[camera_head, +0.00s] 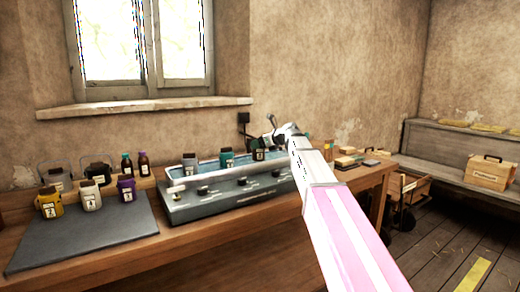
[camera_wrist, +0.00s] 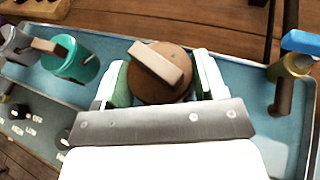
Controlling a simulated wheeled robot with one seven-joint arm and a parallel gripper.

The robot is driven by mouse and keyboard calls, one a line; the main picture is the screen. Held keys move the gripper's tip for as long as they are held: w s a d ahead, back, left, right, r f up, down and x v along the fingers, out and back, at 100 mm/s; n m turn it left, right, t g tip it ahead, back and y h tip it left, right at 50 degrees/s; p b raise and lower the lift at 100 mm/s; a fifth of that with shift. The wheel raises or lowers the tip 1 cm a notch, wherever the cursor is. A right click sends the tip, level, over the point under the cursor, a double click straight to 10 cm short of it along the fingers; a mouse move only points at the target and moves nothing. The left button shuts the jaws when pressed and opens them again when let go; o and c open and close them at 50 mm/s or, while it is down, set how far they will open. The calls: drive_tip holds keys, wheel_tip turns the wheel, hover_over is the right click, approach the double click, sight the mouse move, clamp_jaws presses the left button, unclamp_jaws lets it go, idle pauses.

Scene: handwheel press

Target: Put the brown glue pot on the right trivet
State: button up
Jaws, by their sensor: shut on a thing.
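My gripper (camera_wrist: 158,88) is shut on a pot with a round brown top (camera_wrist: 150,88) and a pale block-like handle. Green patches show at its sides; I cannot tell if they belong to the pot or the finger pads. In the head view the pot (camera_head: 259,156) looks dark with a pale label, at the right part of a grey trough (camera_head: 245,201) with a blue inside. I cannot tell if the pot touches the trough floor.
A teal pot (camera_head: 227,159) and a grey pot (camera_head: 190,164) stand left of the held pot in the trough. Yellow (camera_head: 50,204), white (camera_head: 91,196) and purple (camera_head: 126,188) pots stand on a dark mat (camera_head: 85,242) at left.

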drive_tip(key=shift+f, duration=1)
drive_tip(key=shift+f, duration=0.15)
drive_tip(key=o, duration=1.5)
drive_tip(key=v, duration=1.2)
